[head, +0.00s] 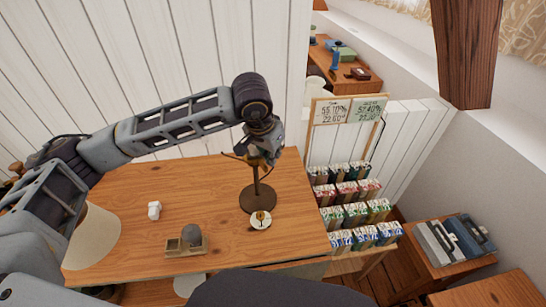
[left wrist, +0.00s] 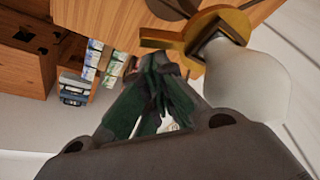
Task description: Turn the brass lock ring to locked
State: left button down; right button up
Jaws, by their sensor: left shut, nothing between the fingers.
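A brass ring (left wrist: 215,35) with a projecting tab sits around the neck of a pale, bulb-like piece (left wrist: 250,85) in the left wrist view. In the head view the ring is mostly hidden behind my gripper, on top of a thin stand with a dark round base (head: 258,203). My left gripper (head: 260,152) is at the top of this stand. It also shows in the left wrist view (left wrist: 155,70), its dark green fingers shut and empty, with the tips close to the ring's tab. Whether they touch it, I cannot tell. My right gripper is not in view.
On the wooden table (head: 150,220) are a white disc with a brass mark (head: 260,220), a small white object (head: 154,210) and a wooden holder with a grey rounded piece (head: 186,242). A rack of colourful packets (head: 350,205) stands right of the table.

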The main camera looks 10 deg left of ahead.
pick_arm(q)
jog(key=shift+w+a, duration=0.15)
jog(key=shift+w, duration=0.2)
jog(key=v, duration=0.8)
dwell(0.7)
jog(key=shift+r, duration=0.2)
dwell(0.4)
